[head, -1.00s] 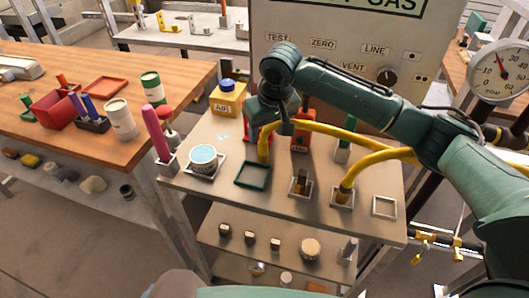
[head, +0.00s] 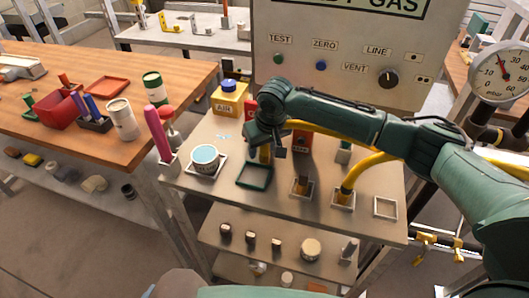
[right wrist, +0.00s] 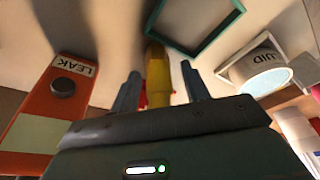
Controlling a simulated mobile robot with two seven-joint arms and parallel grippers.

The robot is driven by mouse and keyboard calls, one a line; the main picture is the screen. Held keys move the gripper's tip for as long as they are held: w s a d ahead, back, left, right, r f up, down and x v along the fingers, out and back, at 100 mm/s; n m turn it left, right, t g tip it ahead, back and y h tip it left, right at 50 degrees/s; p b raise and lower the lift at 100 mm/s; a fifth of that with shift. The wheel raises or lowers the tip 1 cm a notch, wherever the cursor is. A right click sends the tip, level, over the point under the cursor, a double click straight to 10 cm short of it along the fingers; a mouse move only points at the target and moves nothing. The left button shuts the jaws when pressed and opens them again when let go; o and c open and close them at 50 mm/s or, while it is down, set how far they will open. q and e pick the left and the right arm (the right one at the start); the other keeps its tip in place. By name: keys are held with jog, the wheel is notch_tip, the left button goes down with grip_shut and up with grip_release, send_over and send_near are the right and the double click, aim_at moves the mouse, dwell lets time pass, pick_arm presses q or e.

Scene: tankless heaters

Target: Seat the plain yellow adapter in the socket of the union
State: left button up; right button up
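My right gripper (head: 268,148) is over the back middle of the trolley top. In the right wrist view its two fingers (right wrist: 160,92) are apart, with a yellow hose end (right wrist: 157,72) between them and gaps on both sides. A second yellow hose end (head: 346,190) stands in a square holder at the right. A brownish fitting (head: 301,184), perhaps the union, stands upright in the holder between; its socket is unclear. My left gripper is not in view.
An empty green-rimmed tray (head: 254,186) lies in front of the gripper. The orange LEAK box (right wrist: 45,115) stands close beside it. An empty square holder (head: 385,207) is at right.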

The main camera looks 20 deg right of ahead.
grip_shut()
jog(key=shift+r, duration=0.1)
notch_tip(320, 180, up, 9)
jog(key=shift+r, duration=0.3)
jog(key=shift+s+r, duration=0.15)
jog(key=s+d+m+p, duration=0.1)
jog(key=s, duration=0.7)
jog(key=s+d+m+p, duration=0.1)
jog(key=s+d, duration=0.1)
jog(key=s, duration=0.7)
jog(key=shift+d+h, duration=0.25)
jog(key=shift+h, duration=0.05)
